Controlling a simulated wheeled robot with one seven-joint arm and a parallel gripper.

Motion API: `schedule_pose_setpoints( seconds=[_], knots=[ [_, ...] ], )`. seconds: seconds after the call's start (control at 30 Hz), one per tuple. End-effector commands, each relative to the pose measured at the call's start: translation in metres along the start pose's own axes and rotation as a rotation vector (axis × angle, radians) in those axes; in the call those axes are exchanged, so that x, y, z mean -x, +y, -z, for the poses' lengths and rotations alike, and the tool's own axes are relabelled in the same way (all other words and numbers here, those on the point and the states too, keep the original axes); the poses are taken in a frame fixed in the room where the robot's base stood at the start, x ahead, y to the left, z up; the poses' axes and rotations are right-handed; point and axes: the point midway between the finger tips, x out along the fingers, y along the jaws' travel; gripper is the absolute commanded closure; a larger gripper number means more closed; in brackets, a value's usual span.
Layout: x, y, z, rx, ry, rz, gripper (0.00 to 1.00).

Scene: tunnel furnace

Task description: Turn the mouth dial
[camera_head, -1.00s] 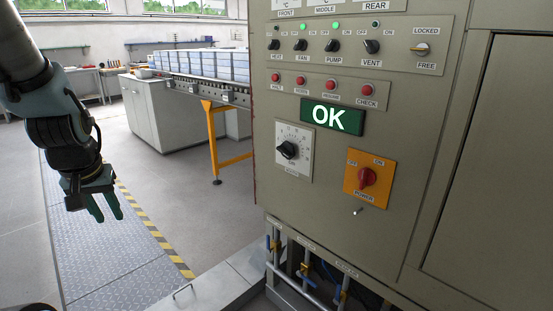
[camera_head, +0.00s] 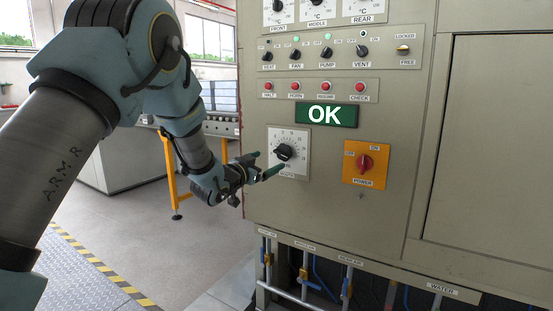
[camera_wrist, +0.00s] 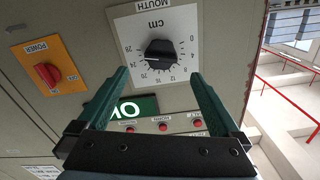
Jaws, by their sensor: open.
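The mouth dial is a black knob (camera_head: 284,152) on a white square scale plate (camera_head: 301,134), on the front of the beige control panel. In the wrist view the black knob (camera_wrist: 160,52) shows upside down with its numbered cm scale and the label MOUTH. My gripper (camera_head: 270,161) is open and empty, its green fingers pointing at the plate from the left. In the wrist view the fingertips (camera_wrist: 160,73) are spread on either side of the knob's line. No contact with the knob shows, and the gap to it is hard to judge.
A green OK display (camera_head: 326,115) and a row of red buttons (camera_head: 331,87) sit above the dial. An orange plate with a red POWER switch (camera_head: 365,163) is to its right. Pipes (camera_head: 300,288) run below the panel. A conveyor (camera_head: 222,127) stands behind my arm.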

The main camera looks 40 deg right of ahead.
Motion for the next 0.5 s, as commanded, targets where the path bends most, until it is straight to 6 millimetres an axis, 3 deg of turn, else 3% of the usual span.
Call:
schedule_pose_setpoints(
  seconds=[0.3,0.5],
  knots=[
    [-0.060,-0.001,0.000,0.000,-0.002,0.001,0.00],
    [-0.082,-0.001,0.000,0.001,-0.002,0.002,0.00]
  ],
)
